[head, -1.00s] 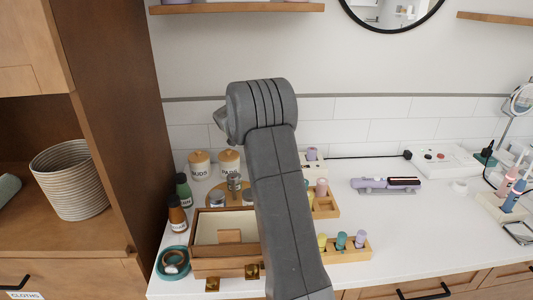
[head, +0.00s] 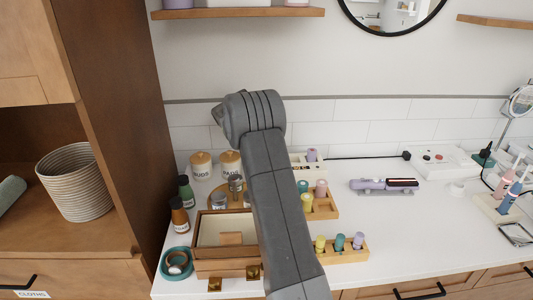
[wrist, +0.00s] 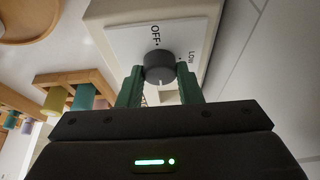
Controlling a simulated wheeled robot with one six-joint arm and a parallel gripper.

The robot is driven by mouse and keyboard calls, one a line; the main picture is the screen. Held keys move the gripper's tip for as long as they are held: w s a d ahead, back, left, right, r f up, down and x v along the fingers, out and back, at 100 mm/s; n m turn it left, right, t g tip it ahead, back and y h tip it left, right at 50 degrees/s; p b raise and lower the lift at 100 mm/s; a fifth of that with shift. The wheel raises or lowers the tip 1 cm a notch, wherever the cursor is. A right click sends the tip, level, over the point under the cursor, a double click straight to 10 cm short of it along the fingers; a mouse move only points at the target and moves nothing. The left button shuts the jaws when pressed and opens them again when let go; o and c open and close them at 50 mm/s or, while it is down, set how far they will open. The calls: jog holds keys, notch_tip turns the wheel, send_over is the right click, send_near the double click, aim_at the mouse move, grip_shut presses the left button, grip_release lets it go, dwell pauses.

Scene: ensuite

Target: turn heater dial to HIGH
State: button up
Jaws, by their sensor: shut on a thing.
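The heater dial (wrist: 159,62) is a round dark grey knob on a white plate (wrist: 125,40) set in a cream housing (wrist: 103,12). OFF is printed above the dial and LOW to its right in the wrist view; I see no HIGH label. A pale line on the dial points down in that view. My gripper (wrist: 160,76) is shut on the dial, one green finger on each side. In the head view my arm hides the gripper and the dial.
A wooden rack (head: 358,254) with coloured bottles stands right of my arm, an open wooden box (head: 203,252) left of it. A lavender styling tool (head: 370,185) lies farther right. The right counter has free room.

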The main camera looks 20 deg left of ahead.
dwell(0.3)
jog(key=o, duration=1)
jog(key=shift+a+r, duration=0.1)
jog(key=v, duration=1.3)
jog(key=shift+r+p, duration=0.35)
jog(key=shift+f, duration=0.1)
jog(key=x, duration=1.3)
jog(key=shift+f+b, duration=0.4)
jog(key=shift+r, duration=0.1)
